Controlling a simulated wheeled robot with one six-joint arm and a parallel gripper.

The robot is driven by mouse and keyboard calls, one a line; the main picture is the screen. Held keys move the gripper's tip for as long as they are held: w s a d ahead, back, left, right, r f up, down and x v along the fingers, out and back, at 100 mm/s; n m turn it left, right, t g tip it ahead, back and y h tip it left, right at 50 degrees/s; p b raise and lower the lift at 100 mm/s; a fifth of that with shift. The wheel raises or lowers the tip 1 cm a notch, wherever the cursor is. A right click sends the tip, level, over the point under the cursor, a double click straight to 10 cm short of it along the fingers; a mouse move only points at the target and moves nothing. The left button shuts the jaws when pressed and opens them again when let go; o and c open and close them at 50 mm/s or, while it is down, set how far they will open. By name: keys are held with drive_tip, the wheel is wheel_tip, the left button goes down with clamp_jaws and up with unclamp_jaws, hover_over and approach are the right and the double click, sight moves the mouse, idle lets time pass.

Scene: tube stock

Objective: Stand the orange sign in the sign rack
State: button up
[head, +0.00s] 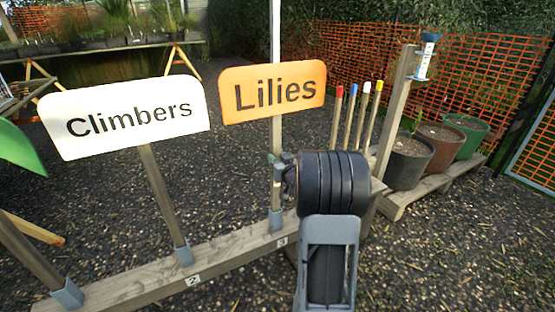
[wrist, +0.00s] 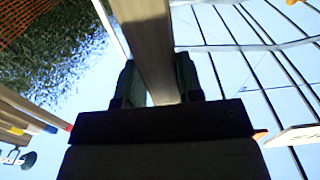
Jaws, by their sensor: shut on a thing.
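The orange sign (head: 273,92), lettered "Lilies", is upright on its wooden post in the head view. The foot of its post is at the grey socket (head: 276,220) marked 3 on the sign rack (head: 130,277), and looks seated in it. My gripper (head: 277,172) is shut on the post below the board, partly hidden by my own arm. In the wrist view the wooden post (wrist: 148,45) runs between the two dark fingers (wrist: 155,85).
A white "Climbers" sign (head: 128,117) stands in socket 2, left of the orange sign. A green sign (head: 18,150) is at the far left. Several colour-tipped stakes (head: 355,118) and pots (head: 410,160) stand to the right. Gravel lies around the rack.

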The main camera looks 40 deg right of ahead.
drive_tip(key=o, duration=1.1)
drive_tip(key=shift+s+a+p, duration=0.3)
drive_tip(key=shift+s+p, duration=0.3)
drive_tip(key=shift+s, duration=1.7)
drive_tip(key=shift+s+a+p, duration=0.35)
drive_tip(key=shift+s+p, duration=0.3)
drive_tip(key=shift+s, duration=1.6)
drive_tip(key=shift+s+a+p, duration=0.3)
drive_tip(key=shift+s+p, duration=0.3)
drive_tip(key=shift+s, duration=1.7)
drive_tip(key=shift+r, duration=0.15)
